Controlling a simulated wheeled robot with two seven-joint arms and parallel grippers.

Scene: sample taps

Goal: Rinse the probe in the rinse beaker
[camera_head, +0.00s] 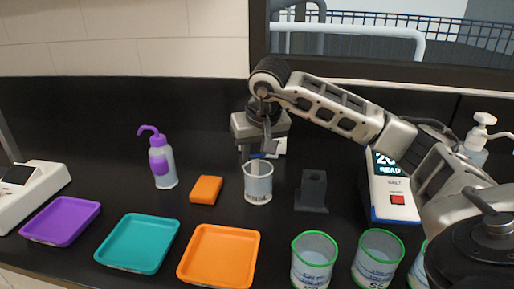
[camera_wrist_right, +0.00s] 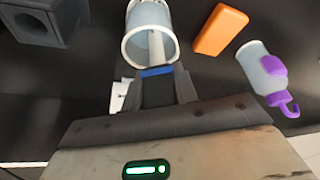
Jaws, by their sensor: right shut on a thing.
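The rinse beaker (camera_head: 258,190) is a clear white-rimmed cup with a printed label, upright on the dark bench. My right gripper (camera_head: 263,153) is above its mouth, pointing down. It is shut on the probe, whose blue part (camera_head: 264,156) shows between the fingertips. In the right wrist view the gripper (camera_wrist_right: 158,82) holds the blue part, and the pale probe shaft (camera_wrist_right: 156,46) reaches into the mouth of the beaker (camera_wrist_right: 128,43). How deep the tip sits is hard to tell. My left gripper is not in view.
A dark holder block (camera_head: 313,188) and a meter reading READ (camera_head: 395,200) stand right of the beaker. An orange sponge (camera_head: 206,189) and purple wash bottle (camera_head: 162,168) are left. Green-rimmed beakers (camera_head: 314,262) and an orange tray (camera_head: 220,258) are in front.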

